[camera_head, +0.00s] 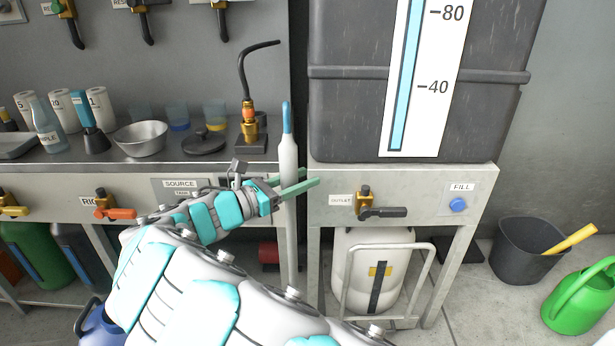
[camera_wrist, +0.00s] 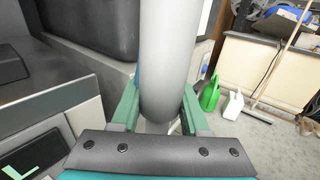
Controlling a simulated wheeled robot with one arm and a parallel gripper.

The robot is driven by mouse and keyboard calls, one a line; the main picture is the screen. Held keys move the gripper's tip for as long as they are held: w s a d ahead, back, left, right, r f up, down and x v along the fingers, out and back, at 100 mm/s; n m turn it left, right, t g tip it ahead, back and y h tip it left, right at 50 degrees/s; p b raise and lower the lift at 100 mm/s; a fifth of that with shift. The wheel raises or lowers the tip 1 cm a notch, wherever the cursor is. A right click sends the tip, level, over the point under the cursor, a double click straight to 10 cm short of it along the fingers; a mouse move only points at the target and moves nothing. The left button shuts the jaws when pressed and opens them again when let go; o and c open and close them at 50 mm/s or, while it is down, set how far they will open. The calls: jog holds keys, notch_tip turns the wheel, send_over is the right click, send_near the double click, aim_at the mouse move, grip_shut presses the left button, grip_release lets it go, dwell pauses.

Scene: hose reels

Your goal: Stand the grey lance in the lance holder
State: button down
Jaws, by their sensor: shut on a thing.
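The grey lance (camera_head: 288,158) stands upright in the gap between the workbench and the tank stand, its blue tip pointing up. It also shows in the wrist view as a thick grey cylinder (camera_wrist: 168,60) between the fingers. My gripper (camera_head: 296,186) is shut on the lance, with a green finger on each side of it; both fingers also show in the wrist view (camera_wrist: 160,112). The lower end of the lance runs down towards the floor, and I cannot tell whether it touches anything. I cannot make out the lance holder in either view.
The dark tank (camera_head: 350,110) sits on a grey stand (camera_head: 320,210) just right of the lance. A bucket (camera_head: 515,262) and green watering can (camera_head: 578,303) stand on the floor at right.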

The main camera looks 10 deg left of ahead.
aim_at(288, 243)
dwell(0.3)
notch_tip(288, 243, down, 17)
jog(key=b, duration=0.2)
jog(key=shift+r, duration=0.15)
dwell(1.5)
jog(key=shift+c, duration=1.6)
grip_release()
jog(key=shift+s+a, duration=0.1)
jog(key=shift+s, duration=0.05)
jog(key=b+v, duration=0.1)
jog(key=v, duration=0.6)
jog(key=shift+s+a, duration=0.15)
jog(key=shift+a, duration=0.1)
